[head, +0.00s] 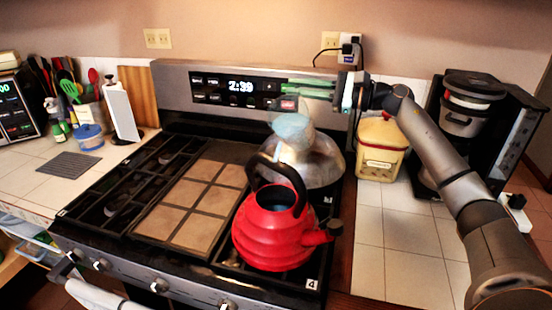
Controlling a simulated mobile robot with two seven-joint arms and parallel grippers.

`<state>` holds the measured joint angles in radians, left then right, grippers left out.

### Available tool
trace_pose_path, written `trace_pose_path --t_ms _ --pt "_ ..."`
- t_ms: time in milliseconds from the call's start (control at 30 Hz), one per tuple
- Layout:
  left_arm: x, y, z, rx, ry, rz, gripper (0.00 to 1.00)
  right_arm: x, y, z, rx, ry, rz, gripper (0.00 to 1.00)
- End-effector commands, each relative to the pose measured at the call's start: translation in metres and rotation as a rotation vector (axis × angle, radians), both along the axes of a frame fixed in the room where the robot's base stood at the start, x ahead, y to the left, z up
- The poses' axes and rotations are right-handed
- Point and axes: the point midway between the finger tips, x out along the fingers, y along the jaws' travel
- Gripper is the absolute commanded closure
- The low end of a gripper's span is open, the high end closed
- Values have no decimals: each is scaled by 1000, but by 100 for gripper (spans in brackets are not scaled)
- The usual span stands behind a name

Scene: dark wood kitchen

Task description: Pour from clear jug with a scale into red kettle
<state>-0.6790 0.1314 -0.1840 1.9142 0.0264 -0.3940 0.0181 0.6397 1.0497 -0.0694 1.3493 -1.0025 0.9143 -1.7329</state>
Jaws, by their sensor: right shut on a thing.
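The red kettle (265,235) stands on the front right of the stove. Its black handle arches over a dark round opening in the top, and its spout points right. The clear jug with a scale (292,127) shows as a pale bluish see-through shape above and behind the kettle, apart from the kettle's opening. Its outline is faint, and I cannot tell its tilt or what is in it. My right gripper (325,91) reaches in from the right at the jug's upper right and is shut on the jug. My left gripper is out of view.
A silver domed vessel (322,165) stands behind the kettle on the stove (185,200). A yellow canister (381,148) and a black coffee maker (470,120) stand on the right counter. Utensils, a blue-lidded tub (89,138) and a white board (122,112) stand left. The right counter's front is clear.

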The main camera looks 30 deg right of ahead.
Motion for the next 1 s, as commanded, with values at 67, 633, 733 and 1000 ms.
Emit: trace_pose_path --t_ms 67,633,733,1000 --pt "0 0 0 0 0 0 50 -1 0 4 -2 -9 -1 100" --pt "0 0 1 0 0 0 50 -3 3 9 -36 -35 -1 100" --pt "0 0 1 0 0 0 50 -4 4 10 -43 -39 -1 100" --pt "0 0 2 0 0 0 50 -5 5 12 -59 -51 -1 100"
